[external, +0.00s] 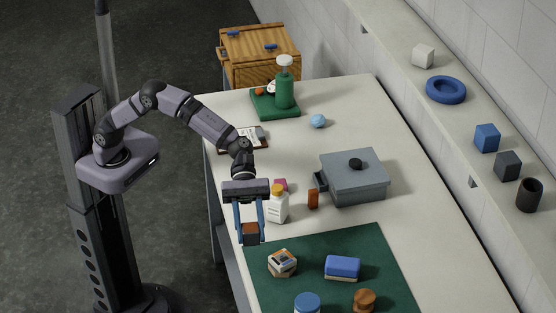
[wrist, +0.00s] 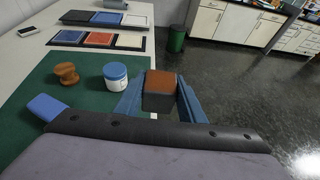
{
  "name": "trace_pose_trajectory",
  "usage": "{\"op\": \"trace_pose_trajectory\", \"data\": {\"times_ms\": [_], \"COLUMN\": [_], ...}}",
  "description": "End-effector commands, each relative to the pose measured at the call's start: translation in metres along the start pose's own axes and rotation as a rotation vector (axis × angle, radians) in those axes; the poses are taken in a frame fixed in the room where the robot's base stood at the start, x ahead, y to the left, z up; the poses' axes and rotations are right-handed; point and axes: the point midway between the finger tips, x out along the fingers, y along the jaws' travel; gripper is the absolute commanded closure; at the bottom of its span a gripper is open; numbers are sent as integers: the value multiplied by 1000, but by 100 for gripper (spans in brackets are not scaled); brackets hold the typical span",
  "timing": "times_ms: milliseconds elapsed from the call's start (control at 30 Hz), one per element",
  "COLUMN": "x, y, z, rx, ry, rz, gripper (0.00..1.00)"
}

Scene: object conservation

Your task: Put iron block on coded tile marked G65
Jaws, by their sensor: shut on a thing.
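My gripper (external: 250,238) is shut on a small block (external: 251,229) with a rusty brown face, held near the left edge of the table. In the wrist view the block (wrist: 160,92) has a brown top and a dark grey side, between my two blue fingers. It appears to be the iron block, though no label shows. Coloured tiles, such as an orange tile (wrist: 99,39) and a white tile (wrist: 130,41), lie in black trays at the far end of the table. Their markings are too small to read, so I cannot tell which is G65.
A green mat (external: 320,250) holds a hexagonal box (external: 282,262), a blue-topped block (external: 342,267), a blue-lidded jar (external: 307,303) and a wooden spool (external: 364,300). A white bottle (external: 277,207) and a grey lidded box (external: 354,180) stand beyond the mat.

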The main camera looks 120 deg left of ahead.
Motion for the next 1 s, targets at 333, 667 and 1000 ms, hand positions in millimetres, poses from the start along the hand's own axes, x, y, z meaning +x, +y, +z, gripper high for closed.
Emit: {"op": "trace_pose_trajectory", "data": {"times_ms": [333,667,1000], "x": [-20,-26,-16], "y": [78,91,91], "z": [-9,-18,-42], "rx": [-156,-186,-190], "ry": [-4,-4,-2], "rz": [374,458,459], "gripper": [100,100,100]}}
